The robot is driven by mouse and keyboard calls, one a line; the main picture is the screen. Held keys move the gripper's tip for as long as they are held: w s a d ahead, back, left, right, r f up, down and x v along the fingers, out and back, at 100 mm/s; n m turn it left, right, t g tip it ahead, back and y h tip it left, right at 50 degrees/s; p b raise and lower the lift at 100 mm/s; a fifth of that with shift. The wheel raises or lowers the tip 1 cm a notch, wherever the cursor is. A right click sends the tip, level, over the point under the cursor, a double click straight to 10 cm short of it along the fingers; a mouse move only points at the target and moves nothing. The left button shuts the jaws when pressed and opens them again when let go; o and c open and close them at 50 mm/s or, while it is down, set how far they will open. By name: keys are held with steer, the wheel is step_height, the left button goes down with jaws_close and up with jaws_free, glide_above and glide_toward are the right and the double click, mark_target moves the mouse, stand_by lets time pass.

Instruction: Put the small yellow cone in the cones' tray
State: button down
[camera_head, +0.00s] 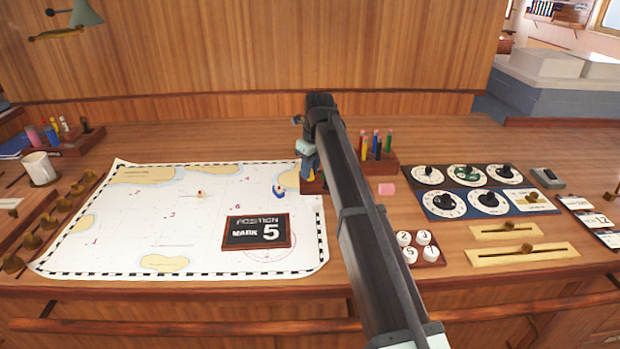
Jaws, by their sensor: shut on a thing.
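My gripper (308,166) points down at the back middle of the desk, over the left end of a wooden holder. My arm and the gripper's own body cover most of its fingers. I cannot clearly make out the small yellow cone. A wooden tray (88,142) at the far left has small upright coloured pieces at it, pink, blue, yellow and white. They are too small to tell whether they are cones.
The wooden holder (383,168) carries several coloured upright sticks. A chart (130,215) bears a dark "Mark 5" plaque (258,232) and two small pieces. A mug (38,167) stands left.

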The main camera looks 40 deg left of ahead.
steer(key=shift+f, duration=1.6)
steer(key=shift+f, duration=0.15)
steer(key=c, duration=1.2)
jaws_free()
steer(key=shift+c, duration=0.2)
step_height(320, 180, up, 12)
steer(key=d, duration=0.1)
steer(key=shift+d, duration=0.4)
steer(key=shift+w, duration=0.15)
